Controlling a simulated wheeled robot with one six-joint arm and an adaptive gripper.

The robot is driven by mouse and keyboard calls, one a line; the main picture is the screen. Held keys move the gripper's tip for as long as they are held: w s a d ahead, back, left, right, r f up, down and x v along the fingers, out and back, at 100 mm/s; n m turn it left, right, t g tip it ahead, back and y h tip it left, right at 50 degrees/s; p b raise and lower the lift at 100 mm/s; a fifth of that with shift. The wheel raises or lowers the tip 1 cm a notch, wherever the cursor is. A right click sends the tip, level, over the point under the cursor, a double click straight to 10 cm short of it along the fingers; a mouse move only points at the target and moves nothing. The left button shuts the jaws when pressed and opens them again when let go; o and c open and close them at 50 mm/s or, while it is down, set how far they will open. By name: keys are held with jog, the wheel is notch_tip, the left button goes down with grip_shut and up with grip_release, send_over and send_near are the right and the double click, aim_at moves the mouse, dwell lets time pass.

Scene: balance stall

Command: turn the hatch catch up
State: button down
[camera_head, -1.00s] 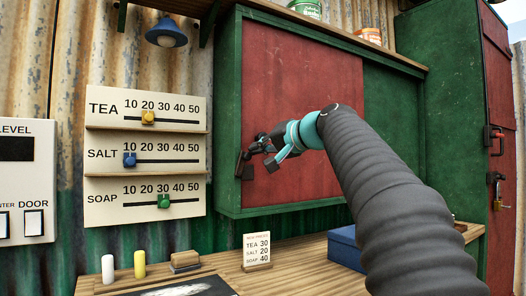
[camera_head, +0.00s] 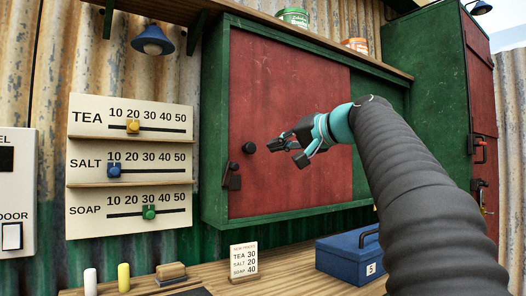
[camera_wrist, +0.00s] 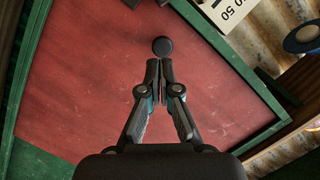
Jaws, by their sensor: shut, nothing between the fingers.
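The hatch is a red panel (camera_head: 300,110) in a green frame. Its catch (camera_head: 232,178) is a small black piece at the panel's left edge, below a round black knob (camera_head: 249,148). The catch looks roughly upright, tilted a little; its exact angle is hard to tell. My gripper (camera_head: 284,152) is in front of the panel, right of the knob and catch, apart from the catch. In the wrist view my gripper (camera_wrist: 160,72) is shut and empty, with the knob (camera_wrist: 163,47) just beyond its tips. A dark piece at the top edge there may be the catch.
Left of the hatch is a board with TEA, SALT and SOAP sliders (camera_head: 130,158). Below are a wooden counter (camera_head: 290,278), a price card (camera_head: 244,262) and a blue cash box (camera_head: 348,258). A shelf with tins (camera_head: 293,17) runs above the hatch.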

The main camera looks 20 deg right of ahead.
jog(key=v, duration=0.3)
jog(key=shift+s, duration=0.1)
dwell(0.5)
